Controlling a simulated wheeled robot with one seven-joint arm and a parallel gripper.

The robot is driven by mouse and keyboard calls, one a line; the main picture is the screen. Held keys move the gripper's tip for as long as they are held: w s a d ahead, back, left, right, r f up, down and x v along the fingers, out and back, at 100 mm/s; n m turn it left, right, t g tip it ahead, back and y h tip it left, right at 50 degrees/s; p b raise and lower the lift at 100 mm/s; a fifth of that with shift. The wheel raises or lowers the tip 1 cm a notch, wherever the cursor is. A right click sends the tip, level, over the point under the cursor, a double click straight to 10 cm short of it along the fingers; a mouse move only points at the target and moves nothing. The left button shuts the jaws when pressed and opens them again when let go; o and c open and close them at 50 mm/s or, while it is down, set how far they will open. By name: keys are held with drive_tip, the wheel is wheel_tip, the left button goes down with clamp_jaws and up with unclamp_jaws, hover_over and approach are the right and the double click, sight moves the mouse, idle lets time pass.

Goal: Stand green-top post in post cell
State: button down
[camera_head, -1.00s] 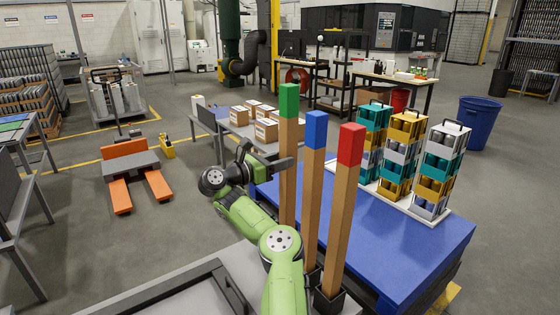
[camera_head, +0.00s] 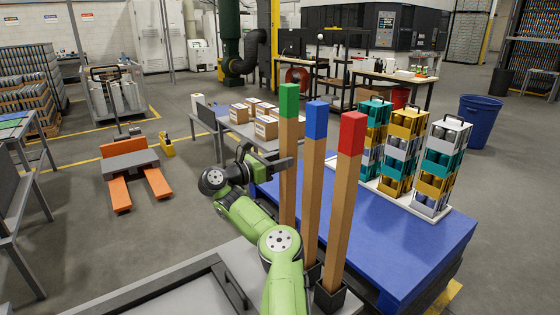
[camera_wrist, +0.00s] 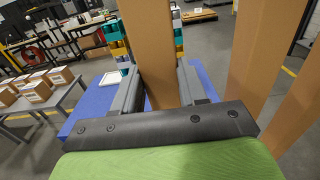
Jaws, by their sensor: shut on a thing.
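The green-top post (camera_head: 289,150) stands upright at the left of a row of three wooden posts in the head view. My gripper (camera_head: 285,163) is shut on its shaft, below the green top; the wrist view shows the brown shaft (camera_wrist: 154,50) between the two fingers (camera_wrist: 160,85). The post's lower end is hidden behind my arm, so I cannot tell whether it sits in a cell. The blue-top post (camera_head: 313,180) and the red-top post (camera_head: 344,200) stand to its right, each with its foot in a black square cell (camera_head: 331,299).
A blue table (camera_head: 405,250) lies right of the posts, with stacked coloured crates (camera_head: 438,165) on a white board. Another table with cardboard boxes (camera_head: 266,128) stands behind my gripper. An orange pallet jack (camera_head: 122,160) is on the floor at left.

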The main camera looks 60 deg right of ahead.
drive_tip(key=shift+f+b, duration=1.1)
drive_tip(key=shift+f, duration=0.1)
drive_tip(key=c, duration=0.5)
unclamp_jaws()
drive_tip(key=shift+b+v, duration=5.55)
drive_tip(key=shift+v, duration=2.3)
